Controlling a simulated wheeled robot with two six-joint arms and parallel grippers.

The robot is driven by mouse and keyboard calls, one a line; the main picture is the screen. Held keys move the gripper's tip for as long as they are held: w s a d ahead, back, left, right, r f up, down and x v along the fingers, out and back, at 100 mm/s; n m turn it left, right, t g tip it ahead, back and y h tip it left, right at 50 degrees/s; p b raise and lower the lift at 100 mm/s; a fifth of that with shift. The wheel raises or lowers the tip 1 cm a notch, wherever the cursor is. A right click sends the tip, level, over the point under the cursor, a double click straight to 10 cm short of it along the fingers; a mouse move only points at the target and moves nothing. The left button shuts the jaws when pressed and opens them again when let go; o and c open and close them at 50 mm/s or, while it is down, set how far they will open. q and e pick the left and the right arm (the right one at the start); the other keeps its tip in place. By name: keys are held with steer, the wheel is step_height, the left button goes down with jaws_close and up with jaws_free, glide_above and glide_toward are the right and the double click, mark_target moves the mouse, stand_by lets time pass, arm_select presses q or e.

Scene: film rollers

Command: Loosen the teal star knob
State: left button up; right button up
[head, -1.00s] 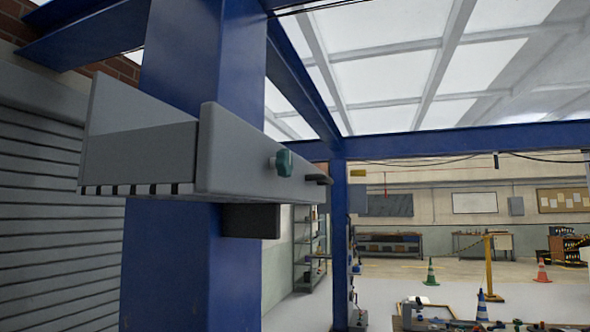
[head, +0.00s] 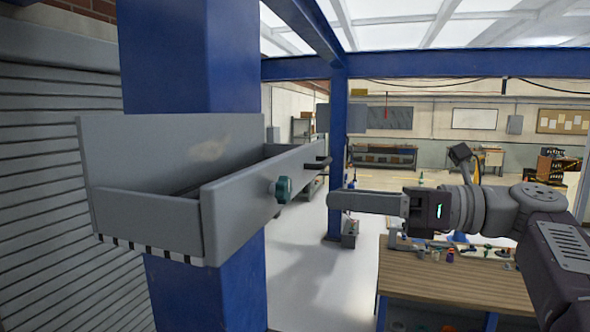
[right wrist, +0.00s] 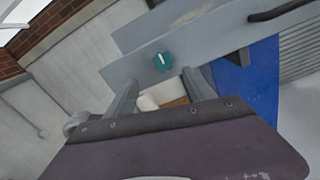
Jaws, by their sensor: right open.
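The teal star knob (head: 283,189) sits on the right-hand side face of a grey open-topped metal box (head: 232,222). In the right wrist view, the knob (right wrist: 163,61) shows a pale mark on its face and lies just beyond my fingertips. My right gripper (head: 331,201) points left toward the knob, with a gap between them. In the right wrist view, its two fingers (right wrist: 160,84) are spread apart, and the knob is roughly in line with the space between them. My left gripper is not in view.
A dark handle (head: 317,163) sticks out of the same face, beyond the knob. The box stands against a thick blue column (head: 190,70). A wooden workbench (head: 455,280) with small items is below my right arm. A slatted grey shutter (head: 45,190) is at left.

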mark_target(289, 192)
steer(key=x, duration=0.3)
steer(key=p+x, duration=0.1)
steer(key=x, duration=0.4)
steer(key=shift+w+a+r+p, duration=0.1)
steer(key=shift+w+a+p, duration=0.05)
steer(key=shift+w+p, duration=0.25)
steer(key=shift+w+a, duration=0.25)
steer(key=shift+a, duration=0.05)
steer(key=shift+d, duration=0.1)
steer(key=shift+s, duration=0.1)
jaws_close()
